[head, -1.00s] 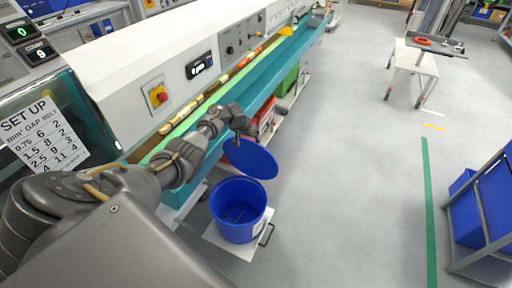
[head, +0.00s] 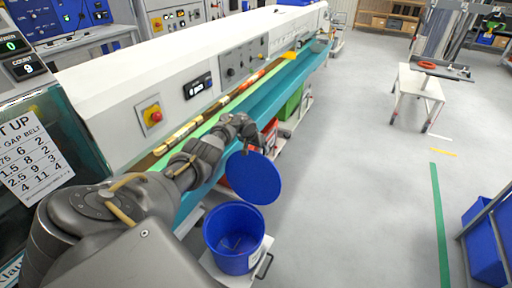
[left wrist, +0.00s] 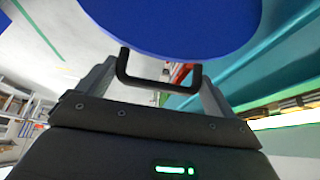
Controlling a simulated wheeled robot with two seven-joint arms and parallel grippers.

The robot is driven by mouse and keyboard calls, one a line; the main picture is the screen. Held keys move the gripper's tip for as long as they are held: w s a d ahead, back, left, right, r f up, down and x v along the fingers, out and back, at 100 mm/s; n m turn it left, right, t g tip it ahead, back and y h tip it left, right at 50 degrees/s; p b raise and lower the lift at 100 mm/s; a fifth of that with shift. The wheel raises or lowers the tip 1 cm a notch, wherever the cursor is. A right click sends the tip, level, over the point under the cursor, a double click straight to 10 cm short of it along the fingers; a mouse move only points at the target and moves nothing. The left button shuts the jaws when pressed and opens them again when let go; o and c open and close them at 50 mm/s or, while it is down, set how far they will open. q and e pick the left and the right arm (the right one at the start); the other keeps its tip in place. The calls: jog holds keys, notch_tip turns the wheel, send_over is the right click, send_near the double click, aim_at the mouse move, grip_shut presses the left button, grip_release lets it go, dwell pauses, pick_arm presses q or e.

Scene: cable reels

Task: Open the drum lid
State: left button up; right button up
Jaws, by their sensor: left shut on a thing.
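The blue drum (head: 233,242) stands upright on a small white platform, and its open top shows a few things inside that are too small to tell. The round blue lid (head: 253,178) is off the drum, held tilted above it. My left gripper (head: 246,146) is shut on the lid's black handle. In the left wrist view the dark U-shaped handle (left wrist: 158,82) sits between the two fingers, with the blue lid (left wrist: 180,22) beyond it. My right gripper is not in view.
The long machine with a teal front ledge (head: 277,93) runs along the left, close to my left arm. A white table (head: 420,84) stands at the back right. A blue bin (head: 484,240) on a rack is at the right edge. The grey floor between is clear.

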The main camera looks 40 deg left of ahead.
pick_arm(q)
jog(key=shift+w+r, duration=0.1)
jog(key=o, duration=1.1)
jog(key=shift+s+r+p, duration=0.2)
jog(key=shift+r+p, duration=0.1)
jog(key=shift+r, duration=0.05)
jog(key=p+v, duration=0.3)
jog(key=v, duration=0.7)
jog(key=shift+d, duration=0.15)
